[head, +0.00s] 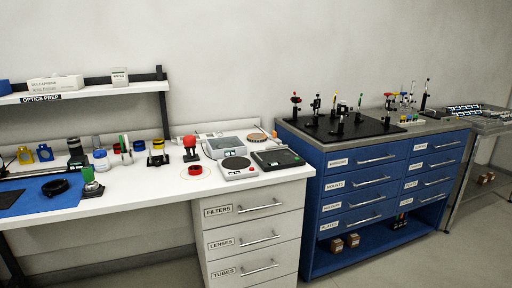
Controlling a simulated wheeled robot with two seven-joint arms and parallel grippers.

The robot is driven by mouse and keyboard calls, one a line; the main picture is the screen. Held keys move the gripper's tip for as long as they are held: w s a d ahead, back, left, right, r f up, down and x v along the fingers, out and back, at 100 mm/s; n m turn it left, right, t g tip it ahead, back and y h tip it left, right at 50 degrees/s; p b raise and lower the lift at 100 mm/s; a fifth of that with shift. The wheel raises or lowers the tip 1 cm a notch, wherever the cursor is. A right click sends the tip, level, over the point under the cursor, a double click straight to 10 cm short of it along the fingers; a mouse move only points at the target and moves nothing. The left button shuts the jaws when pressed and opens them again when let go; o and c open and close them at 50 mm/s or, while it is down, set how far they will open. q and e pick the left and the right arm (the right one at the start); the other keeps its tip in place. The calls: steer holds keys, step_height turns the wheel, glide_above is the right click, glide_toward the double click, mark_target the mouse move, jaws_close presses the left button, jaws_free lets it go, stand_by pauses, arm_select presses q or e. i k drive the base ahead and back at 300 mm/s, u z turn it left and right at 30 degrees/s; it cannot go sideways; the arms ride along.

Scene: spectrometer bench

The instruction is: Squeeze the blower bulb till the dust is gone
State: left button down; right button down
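I cannot tell for sure which thing is the blower bulb. A red rounded piece (190,143) stands upright on a dark base near the middle of the white bench (140,196). A green-topped piece (89,176) on a dark base stands nearer the front left, beside a black ring (55,187) on a blue mat (22,199). No dust is discernible at this size. Neither of my grippers is in view.
Small jars, including a white-and-blue one (100,159), crowd the bench's back left under a shelf (85,93). A blue drawer cabinet (375,190) adjoins. The front middle bench strip is clear.

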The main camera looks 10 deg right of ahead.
mark_target(190, 141)
steer(key=z, duration=0.2)
steer(key=k, duration=0.35)
steer(key=u, duration=0.9)
steer(key=i, duration=1.85)
steer(key=z, duration=0.7)
